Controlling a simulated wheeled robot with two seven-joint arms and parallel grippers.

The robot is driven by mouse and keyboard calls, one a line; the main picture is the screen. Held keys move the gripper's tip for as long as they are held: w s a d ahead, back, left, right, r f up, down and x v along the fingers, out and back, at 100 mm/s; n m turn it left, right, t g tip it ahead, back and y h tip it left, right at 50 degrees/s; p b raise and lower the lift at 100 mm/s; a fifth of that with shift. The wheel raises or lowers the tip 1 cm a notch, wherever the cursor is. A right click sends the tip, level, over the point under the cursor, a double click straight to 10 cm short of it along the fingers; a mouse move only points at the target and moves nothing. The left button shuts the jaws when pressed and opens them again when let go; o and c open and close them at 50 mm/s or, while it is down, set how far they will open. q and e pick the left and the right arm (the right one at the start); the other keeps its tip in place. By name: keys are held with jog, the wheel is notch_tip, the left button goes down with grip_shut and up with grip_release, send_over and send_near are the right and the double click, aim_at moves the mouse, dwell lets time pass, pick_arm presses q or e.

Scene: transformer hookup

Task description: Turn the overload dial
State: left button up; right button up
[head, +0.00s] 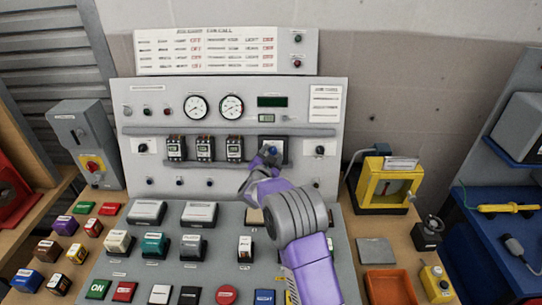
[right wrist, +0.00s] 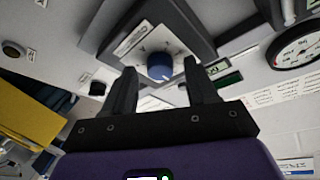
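The overload dial is a blue knob (right wrist: 160,66) on a white scale plate, set in a dark grey box (right wrist: 130,20) on the upright panel. In the head view the box (head: 284,145) is right of a row of relay-like blocks, and my right gripper covers part of it. My right gripper (head: 264,160) is in front of and just below the dial. In the right wrist view its two fingers (right wrist: 160,72) are apart, with the knob showing between the tips. A gap shows on both sides of the knob. I cannot tell the depth of the tips. My left gripper is not in view.
Two round gauges (head: 196,107) and a green display (head: 272,101) are above the dial. A grey rail (head: 230,132) runs just over the blocks (head: 205,148). Switches and buttons fill the sloped desk (head: 220,270) below. A yellow device (head: 385,185) stands to the right.

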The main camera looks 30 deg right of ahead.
jog(key=v, duration=0.7)
jog(key=shift+s+a, duration=0.2)
jog(key=shift+a, duration=0.05)
dwell(0.4)
